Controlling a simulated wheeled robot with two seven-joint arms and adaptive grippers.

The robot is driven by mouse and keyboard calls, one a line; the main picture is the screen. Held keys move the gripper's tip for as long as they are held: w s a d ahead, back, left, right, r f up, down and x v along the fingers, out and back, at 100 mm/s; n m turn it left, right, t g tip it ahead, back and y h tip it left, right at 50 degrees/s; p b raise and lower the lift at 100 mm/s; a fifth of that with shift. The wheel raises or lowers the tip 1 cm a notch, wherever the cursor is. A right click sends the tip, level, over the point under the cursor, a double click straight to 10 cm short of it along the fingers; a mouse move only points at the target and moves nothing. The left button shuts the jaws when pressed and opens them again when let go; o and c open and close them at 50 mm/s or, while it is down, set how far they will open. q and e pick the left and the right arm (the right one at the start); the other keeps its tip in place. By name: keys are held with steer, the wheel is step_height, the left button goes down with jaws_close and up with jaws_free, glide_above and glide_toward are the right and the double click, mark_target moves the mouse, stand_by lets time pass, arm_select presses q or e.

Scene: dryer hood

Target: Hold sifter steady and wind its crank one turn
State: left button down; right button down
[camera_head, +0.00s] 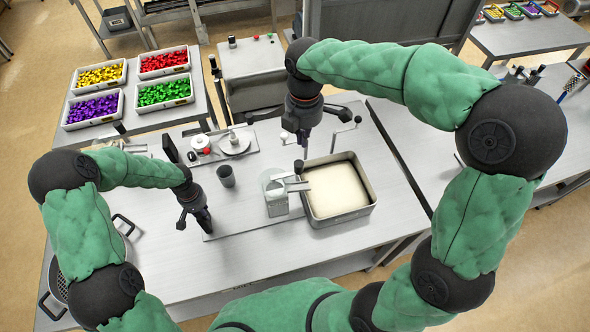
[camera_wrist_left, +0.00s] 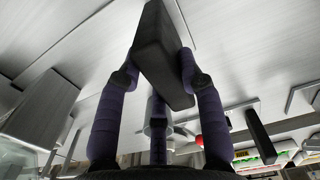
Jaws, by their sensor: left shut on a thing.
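The sifter (camera_head: 276,196) is a pale metal can in the middle of the table, beside the left wall of a tray. A dark upright knob (camera_head: 298,167), apparently the crank's, stands at its upper right. My left gripper (camera_head: 204,222) is low over the table, left of the sifter.
A metal tray (camera_head: 372,196) of pale powder stands right of the sifter. A grey cup (camera_head: 226,176) and small scale-like devices (camera_head: 236,144) stand to its left and behind. Bins of coloured pieces (camera_head: 164,63) are at the back left. The table's front is mostly clear.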

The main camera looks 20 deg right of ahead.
arm_select(q)
steer(key=c, duration=0.7)
jaws_free()
step_height(320, 180, up, 12)
steer(key=shift+f, duration=0.1)
